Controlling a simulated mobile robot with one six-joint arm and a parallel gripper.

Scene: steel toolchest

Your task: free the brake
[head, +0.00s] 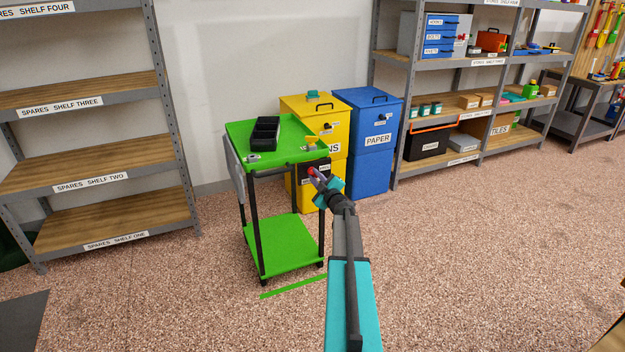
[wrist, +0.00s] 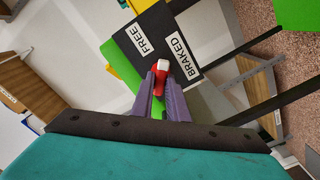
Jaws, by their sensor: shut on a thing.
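The green cart (head: 262,146) stands on the floor near the middle of the head view. A dark panel (wrist: 158,22) on it carries a FREE label (wrist: 143,38) and a BRAKED label (wrist: 181,56), seen at a slant in the wrist view. A red brake lever (wrist: 158,77) with a pale tip lies in front of the panel, closer to the BRAKED label. My gripper (wrist: 164,92) is shut on this lever, its purple fingers on either side. In the head view my gripper (head: 318,180) reaches the cart's right side; the lever's pivot is hidden.
A black divided tray (head: 264,133) sits on the cart's top. Yellow bins (head: 300,105) and blue PAPER bins (head: 367,130) stand close behind it. Spares shelves (head: 90,178) are at left, stores shelves (head: 483,62) at right. The floor (head: 460,250) at right is clear.

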